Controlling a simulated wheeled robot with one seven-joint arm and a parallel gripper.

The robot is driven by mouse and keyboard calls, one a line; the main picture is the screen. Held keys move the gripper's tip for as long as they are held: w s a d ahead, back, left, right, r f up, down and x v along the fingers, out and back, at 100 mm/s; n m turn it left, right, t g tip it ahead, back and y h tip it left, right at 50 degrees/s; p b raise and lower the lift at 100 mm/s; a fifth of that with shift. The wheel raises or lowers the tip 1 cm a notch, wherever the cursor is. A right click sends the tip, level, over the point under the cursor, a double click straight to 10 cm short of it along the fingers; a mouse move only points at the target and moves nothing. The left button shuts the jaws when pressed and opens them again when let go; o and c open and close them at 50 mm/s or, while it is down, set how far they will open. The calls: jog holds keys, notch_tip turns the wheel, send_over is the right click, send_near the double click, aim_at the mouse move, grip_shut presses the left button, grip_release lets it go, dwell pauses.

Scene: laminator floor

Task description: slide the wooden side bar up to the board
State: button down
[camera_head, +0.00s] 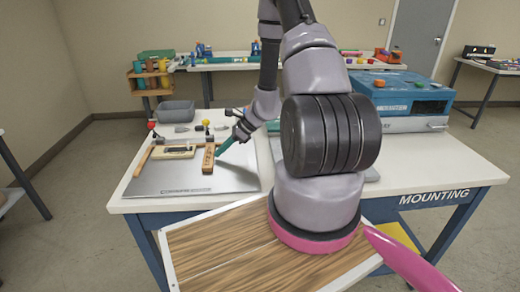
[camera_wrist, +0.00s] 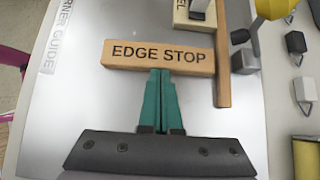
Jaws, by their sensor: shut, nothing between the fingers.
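The wooden side bar (camera_wrist: 160,57), marked EDGE STOP, lies flat on the metal plate and also shows in the head view (camera_head: 209,158). The cream board (camera_wrist: 194,22), partly cut off by the wrist view's top edge, lies beyond it; in the head view the board (camera_head: 178,152) is to the bar's left. A narrow gap seems to separate bar and board. My gripper (camera_wrist: 161,73) is shut and empty. Its teal fingertips are at the bar's near long side, on the side away from the board; I cannot tell whether they touch. It also shows in the head view (camera_head: 220,150).
The metal plate (camera_head: 190,182) has bare room in front. A thin wooden strip (camera_wrist: 222,75) runs along the back, close to the side bar's end. Another wooden bar (camera_head: 142,160) lies left of the board. Yellow-knobbed and dark fittings (camera_wrist: 243,61) stand behind.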

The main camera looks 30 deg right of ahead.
aim_at(209, 157)
jog(key=a, duration=0.1)
jog(key=w+a, duration=0.1)
jog(key=a, duration=0.1)
jog(key=w+a, duration=0.1)
jog(key=a, duration=0.1)
jog(key=shift+w+a, duration=0.1)
jog(key=shift+a, duration=0.15)
